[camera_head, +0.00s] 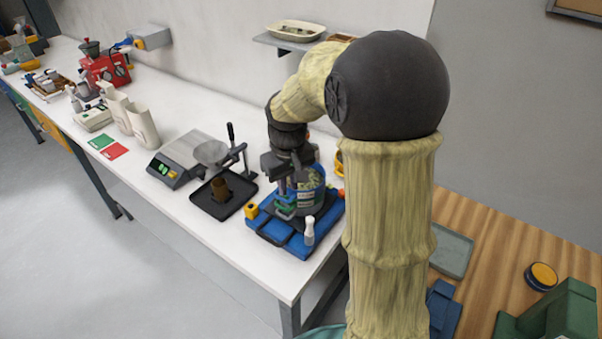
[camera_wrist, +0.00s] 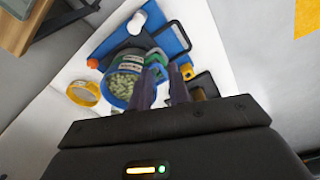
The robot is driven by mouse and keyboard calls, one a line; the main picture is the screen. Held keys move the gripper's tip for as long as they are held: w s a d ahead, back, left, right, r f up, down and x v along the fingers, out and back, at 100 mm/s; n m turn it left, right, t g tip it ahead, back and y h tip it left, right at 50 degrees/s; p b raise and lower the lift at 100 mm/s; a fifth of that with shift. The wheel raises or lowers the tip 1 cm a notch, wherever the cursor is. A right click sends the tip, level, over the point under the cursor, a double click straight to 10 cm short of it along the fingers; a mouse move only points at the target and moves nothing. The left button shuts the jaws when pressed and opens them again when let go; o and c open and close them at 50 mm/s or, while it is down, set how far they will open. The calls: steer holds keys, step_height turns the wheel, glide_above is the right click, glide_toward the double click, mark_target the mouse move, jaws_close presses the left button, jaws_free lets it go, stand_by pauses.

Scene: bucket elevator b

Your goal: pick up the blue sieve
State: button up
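My gripper (camera_head: 283,184) is low over the tray and points down at the stack. In the wrist view my gripper's fingers (camera_wrist: 165,75) stand a narrow gap apart. I cannot tell whether they touch or hold a piece.
A clear jar of green pellets with a blue rim (camera_wrist: 125,82) stands close beside the fingers. A white bottle (camera_head: 309,231) and a yellow piece (camera_head: 251,211) are at the tray's edge. A black tray with a brown cup (camera_head: 220,189) and a scale (camera_head: 180,160) lie left.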

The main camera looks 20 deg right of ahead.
step_height(320, 180, up, 8)
steer(key=n+g+p, duration=0.1)
steer(key=p, duration=0.3)
glide_above(290, 195)
steer(key=shift+w+a+f, duration=0.15)
steer(key=shift+a+f, duration=0.05)
step_height(290, 195, down, 12)
steer(key=p, duration=0.3)
steer(key=shift+f, duration=0.15)
steer(key=f+p, duration=0.3)
steer(key=f, duration=0.1)
steer(key=shift+w+d, duration=0.2)
steer(key=shift+w, duration=0.1)
steer(key=shift+s+f, duration=0.1)
steer(key=shift+f, duration=0.25)
steer(key=shift+a+f, duration=0.2)
steer(key=shift+f, duration=0.05)
steer(key=shift+d, duration=0.1)
